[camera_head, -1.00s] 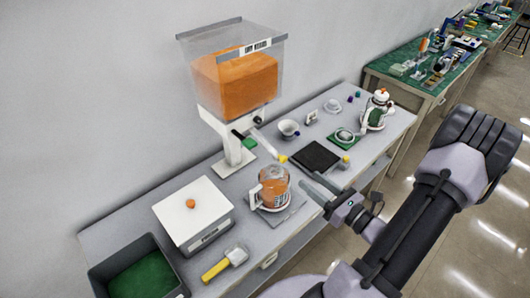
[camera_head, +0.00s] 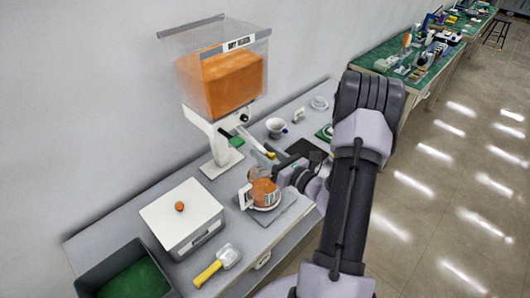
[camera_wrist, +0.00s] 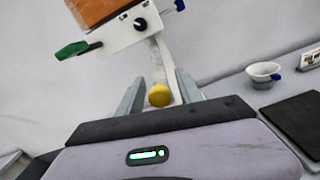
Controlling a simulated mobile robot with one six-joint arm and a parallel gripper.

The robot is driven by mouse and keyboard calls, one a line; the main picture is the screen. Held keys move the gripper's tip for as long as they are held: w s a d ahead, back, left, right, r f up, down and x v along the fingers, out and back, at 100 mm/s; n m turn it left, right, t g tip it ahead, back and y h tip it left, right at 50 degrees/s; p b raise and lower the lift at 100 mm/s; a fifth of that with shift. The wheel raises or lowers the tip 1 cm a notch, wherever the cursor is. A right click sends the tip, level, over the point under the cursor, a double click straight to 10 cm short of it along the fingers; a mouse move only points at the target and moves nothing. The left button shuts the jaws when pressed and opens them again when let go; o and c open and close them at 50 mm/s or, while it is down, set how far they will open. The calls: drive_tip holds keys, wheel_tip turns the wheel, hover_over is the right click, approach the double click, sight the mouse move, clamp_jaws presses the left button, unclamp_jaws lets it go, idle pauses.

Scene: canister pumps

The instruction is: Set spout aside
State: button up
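The spout (camera_wrist: 157,58) is a pale tube with a yellow end (camera_wrist: 159,96), sloping down from the dispenser's white head (camera_wrist: 125,28). In the wrist view it lies between my gripper's two fingers (camera_wrist: 160,77), with a visible gap on each side. The gripper is open. In the head view the spout (camera_head: 252,141) still hangs from the dispenser, and my gripper (camera_head: 268,155) is at its lower end, partly hidden by my own wrist.
A jug of orange contents (camera_head: 263,192) stands on a scale close below my wrist. The dispenser's hopper (camera_head: 222,75) rises behind. A white lidded box (camera_head: 181,218), yellow-handled scoop (camera_head: 214,268) and dark bin (camera_head: 88,286) are at left. A white cup (camera_head: 276,129) stands behind.

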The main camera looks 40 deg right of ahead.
clamp_jaws()
idle(1.2)
